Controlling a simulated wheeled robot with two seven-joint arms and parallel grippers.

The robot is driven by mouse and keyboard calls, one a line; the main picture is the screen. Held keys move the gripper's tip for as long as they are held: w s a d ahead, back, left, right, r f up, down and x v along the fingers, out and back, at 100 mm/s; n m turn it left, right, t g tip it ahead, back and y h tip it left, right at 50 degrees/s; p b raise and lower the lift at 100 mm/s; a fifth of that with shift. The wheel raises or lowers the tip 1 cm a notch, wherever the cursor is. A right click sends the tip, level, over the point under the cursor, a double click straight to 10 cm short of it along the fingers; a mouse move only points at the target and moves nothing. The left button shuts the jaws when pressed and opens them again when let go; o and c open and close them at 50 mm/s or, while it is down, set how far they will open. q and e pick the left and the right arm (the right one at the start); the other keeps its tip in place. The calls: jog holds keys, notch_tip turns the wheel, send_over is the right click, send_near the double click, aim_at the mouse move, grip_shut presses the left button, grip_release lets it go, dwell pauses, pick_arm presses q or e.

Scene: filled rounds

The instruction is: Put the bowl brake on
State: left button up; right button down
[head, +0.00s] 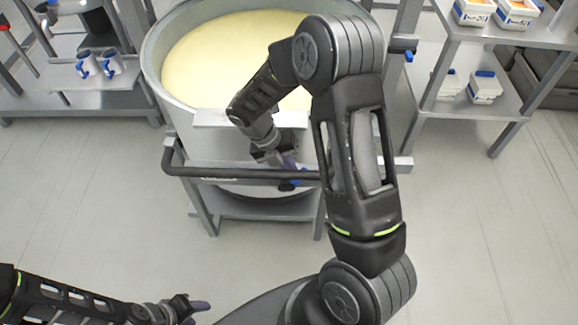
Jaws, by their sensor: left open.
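The large grey bowl (152,62) is filled with a pale yellow mass and stands on a metal frame with a dark push bar (225,174) along its front. My left gripper (196,308) is open and empty, low at the bottom left, well away from the bowl.
A steel bench (100,101) with blue-handled cups (113,63) stands at the left. A shelf (480,112) with white tubs (485,88) stands at the right. The pale floor (90,200) in front of the bowl is clear. My right arm covers part of the bowl.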

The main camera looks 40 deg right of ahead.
jog(key=shift+s+d, duration=0.1)
jog(key=shift+d, duration=0.05)
jog(key=shift+s+d+t+y+p, duration=0.5)
jog(key=shift+d+t+y+p, duration=0.15)
jog(key=shift+y+p, duration=0.3)
jog(key=shift+s+d+f+t+y+p, duration=0.2)
jog(key=shift+s+d+t+y+p, duration=0.15)
jog(key=shift+t+y, duration=0.1)
jog(key=shift+d+f+y, duration=0.15)
jog(key=shift+y, duration=0.15)
jog(key=shift+s+d+f, duration=0.25)
jog(key=shift+f, duration=0.1)
